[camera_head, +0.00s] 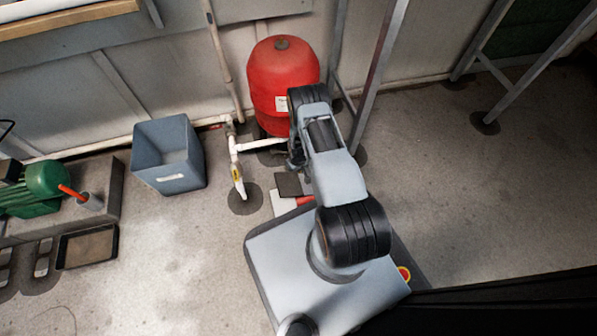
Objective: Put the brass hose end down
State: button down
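My arm reaches out over the floor toward the red tank, and my gripper (295,160) points down beside the white pipework. The gripper is small, dark and partly covered by my arm, so its fingers cannot be made out. I cannot pick out the brass hose end in this view. It may be hidden by my arm or gripper. A white pipe (236,160) with a yellow-marked lower end stands left of my gripper, above a dark round patch on the floor.
A red tank (283,75) stands by the wall behind my arm. A blue-grey bin (168,155) is on the floor to the left. A green pump (45,185) and a shallow dark tray (88,248) are at far left. Metal legs (378,70) rise behind my arm.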

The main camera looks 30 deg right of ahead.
jog(key=shift+f, duration=0.1)
jog(key=c, duration=0.9)
grip_release()
